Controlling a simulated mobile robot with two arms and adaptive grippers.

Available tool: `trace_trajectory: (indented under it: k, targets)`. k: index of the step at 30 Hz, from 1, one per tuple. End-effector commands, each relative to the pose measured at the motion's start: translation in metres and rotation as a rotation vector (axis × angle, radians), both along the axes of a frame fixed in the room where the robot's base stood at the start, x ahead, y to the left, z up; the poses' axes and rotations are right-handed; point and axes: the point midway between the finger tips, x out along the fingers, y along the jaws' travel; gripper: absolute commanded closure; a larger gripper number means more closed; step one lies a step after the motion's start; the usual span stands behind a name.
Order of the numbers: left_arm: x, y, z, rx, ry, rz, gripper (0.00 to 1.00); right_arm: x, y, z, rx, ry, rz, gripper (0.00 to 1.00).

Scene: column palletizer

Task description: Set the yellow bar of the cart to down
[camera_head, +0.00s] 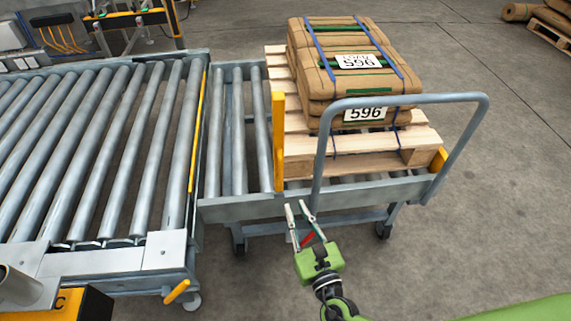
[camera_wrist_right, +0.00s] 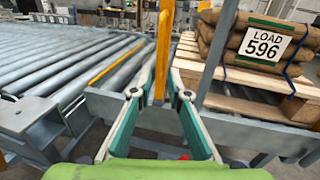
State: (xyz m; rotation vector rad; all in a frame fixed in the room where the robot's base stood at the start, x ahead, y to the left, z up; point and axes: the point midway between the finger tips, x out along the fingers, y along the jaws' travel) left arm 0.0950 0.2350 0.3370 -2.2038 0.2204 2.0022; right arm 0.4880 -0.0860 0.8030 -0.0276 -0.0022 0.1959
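The yellow bar (camera_head: 279,140) stands upright at the cart's left part, beside the pallet. The cart (camera_head: 250,208) has a grey frame with rollers and a tall grey handle (camera_head: 410,99). My right gripper (camera_head: 296,205) is open at the cart's near side, just below and in front of the bar's lower end. In the right wrist view the yellow bar (camera_wrist_right: 163,50) rises upright in line with the gap between the fingers; I cannot tell whether they touch it. My left gripper is not in view.
A pallet (camera_head: 300,150) with strapped brown sacks (camera_head: 355,60) marked 596 sits on the cart. A short yellow piece (camera_head: 438,160) is at the cart's right end. A roller conveyor (camera_head: 100,140) adjoins the cart's left end. The floor right of the cart is clear.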

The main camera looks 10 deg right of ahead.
Motion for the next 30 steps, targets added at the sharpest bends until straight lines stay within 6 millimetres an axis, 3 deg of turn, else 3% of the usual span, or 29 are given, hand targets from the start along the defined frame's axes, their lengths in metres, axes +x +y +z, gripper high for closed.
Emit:
trace_trajectory:
  k: [5,9,18,24,30]
  targets:
    - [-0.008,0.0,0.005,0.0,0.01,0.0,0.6,0.022,0.004,0.002,-0.002,-0.002,-0.001,0.84]
    - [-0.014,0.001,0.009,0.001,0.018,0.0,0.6,0.052,0.01,0.003,0.0,-0.002,-0.002,0.84]
    - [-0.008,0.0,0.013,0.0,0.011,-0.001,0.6,0.11,0.022,0.001,0.002,0.0,-0.001,0.84]
    - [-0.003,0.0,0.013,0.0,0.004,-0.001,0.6,0.129,0.025,-0.001,0.002,0.001,-0.002,0.84]
    - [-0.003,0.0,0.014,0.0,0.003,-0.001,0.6,0.134,0.026,-0.001,0.002,0.003,-0.002,0.84]
